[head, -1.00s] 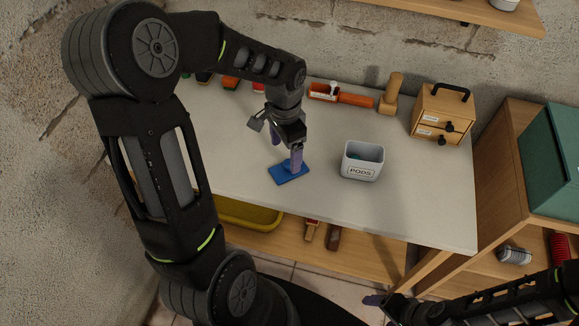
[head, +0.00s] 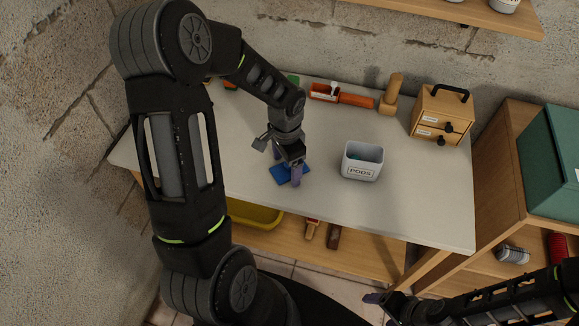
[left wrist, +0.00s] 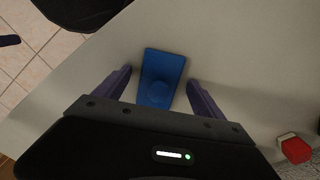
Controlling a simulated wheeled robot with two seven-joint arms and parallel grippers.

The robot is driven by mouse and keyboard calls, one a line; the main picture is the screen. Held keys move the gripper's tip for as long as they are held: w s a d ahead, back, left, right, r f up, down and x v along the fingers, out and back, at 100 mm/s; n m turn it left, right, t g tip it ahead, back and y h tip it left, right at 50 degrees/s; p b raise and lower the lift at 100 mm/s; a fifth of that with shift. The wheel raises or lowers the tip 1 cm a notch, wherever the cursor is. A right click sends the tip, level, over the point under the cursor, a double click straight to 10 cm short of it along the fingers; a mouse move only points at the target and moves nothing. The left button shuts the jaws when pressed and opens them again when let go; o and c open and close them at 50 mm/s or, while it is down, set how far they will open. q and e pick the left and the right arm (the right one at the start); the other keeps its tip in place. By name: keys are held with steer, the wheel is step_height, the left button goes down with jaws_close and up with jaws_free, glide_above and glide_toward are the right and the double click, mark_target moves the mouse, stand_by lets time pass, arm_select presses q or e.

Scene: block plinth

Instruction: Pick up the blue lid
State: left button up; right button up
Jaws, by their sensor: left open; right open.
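The blue lid (head: 281,174) is a flat square plate lying on the pale table, left of the PODS box in the head view. In the left wrist view the lid (left wrist: 162,66) shows a round knob on top. My left gripper (head: 287,170) is open above the lid, pointing down. In the left wrist view its two purple fingers (left wrist: 156,88) stand either side of the lid's near part; I cannot tell whether they touch it. My right gripper (head: 375,300) is low at the bottom right, below the table front, away from the lid.
The grey PODS box (head: 361,173) stands open right of the lid. A wooden drawer box (head: 428,128), a wooden mallet-like piece (head: 391,101) and an orange-handled tool (head: 356,100) are at the back. A yellow bin (head: 254,216) sits on the shelf below.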

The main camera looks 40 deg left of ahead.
stand_by(0.5)
arm_select(q)
steer(key=c, duration=1.4)
steer(key=shift+r, duration=0.2)
steer(key=shift+c, duration=0.2)
step_height(320, 180, up, 10)
steer(key=shift+f+b, duration=0.15)
steer(key=shift+b, duration=0.3)
steer(key=w+d+n, duration=0.1)
steer(key=w+d, duration=0.2)
steer(key=d, duration=0.1)
steer(key=w+d+r+n, duration=0.1)
steer(key=w+d+n, duration=0.1)
steer(key=w+d, duration=0.2)
steer(key=w+d+n, duration=0.2)
steer(key=w+d, duration=0.1)
steer(key=d, duration=0.1)
steer(key=shift+w+d+r, duration=0.1)
steer(key=shift+w+r, duration=0.15)
steer(key=shift+r, duration=0.15)
steer(key=shift+w+d, duration=0.1)
steer(key=shift+d, duration=0.15)
